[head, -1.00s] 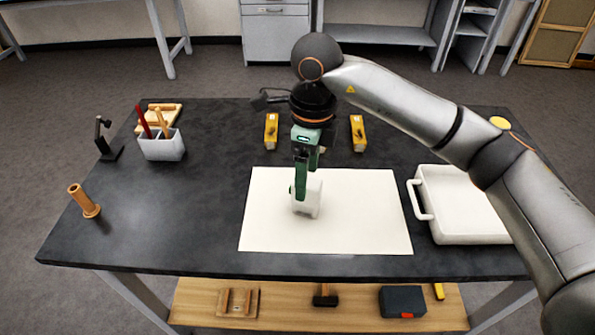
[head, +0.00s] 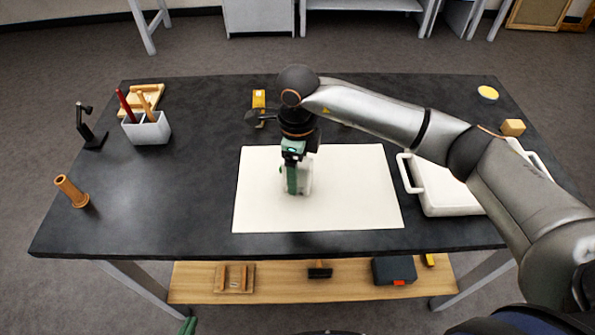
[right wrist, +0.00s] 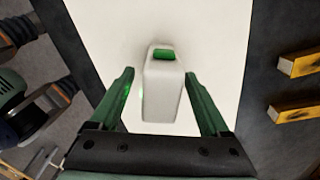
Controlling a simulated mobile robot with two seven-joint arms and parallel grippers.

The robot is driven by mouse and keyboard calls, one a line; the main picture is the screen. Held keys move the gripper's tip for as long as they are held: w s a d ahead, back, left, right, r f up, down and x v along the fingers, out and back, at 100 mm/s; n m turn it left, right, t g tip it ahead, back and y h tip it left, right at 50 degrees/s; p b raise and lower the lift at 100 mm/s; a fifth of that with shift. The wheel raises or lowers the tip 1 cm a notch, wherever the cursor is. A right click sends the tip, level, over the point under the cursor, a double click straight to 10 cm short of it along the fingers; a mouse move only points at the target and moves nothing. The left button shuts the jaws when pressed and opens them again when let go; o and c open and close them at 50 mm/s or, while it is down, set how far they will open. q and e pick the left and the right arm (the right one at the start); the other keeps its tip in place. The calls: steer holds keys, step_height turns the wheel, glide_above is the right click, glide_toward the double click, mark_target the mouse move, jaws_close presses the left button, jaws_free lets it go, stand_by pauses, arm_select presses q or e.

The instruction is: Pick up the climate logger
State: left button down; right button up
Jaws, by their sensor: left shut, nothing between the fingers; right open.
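The climate logger appears to be the small white box with a green patch on top (right wrist: 164,92), standing on the white sheet (head: 360,200). In the head view the logger (head: 308,176) is partly hidden behind my right gripper (head: 293,182). In the right wrist view the right gripper's green fingers (right wrist: 164,100) are open, one on each side of the logger, with gaps visible between. My left gripper (head: 187,326) shows only as a green tip at the bottom edge, away from the table, shut and empty.
A white tray with handles (head: 450,205) stands right of the sheet. A pen holder (head: 148,130), a black stand (head: 90,128) and a wooden peg (head: 72,192) are on the left. A yellow block (head: 259,102) lies behind the sheet. The front left tabletop is clear.

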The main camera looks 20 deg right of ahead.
steer(key=shift+f, duration=1.2)
steer(key=shift+r, duration=0.1)
jaws_close()
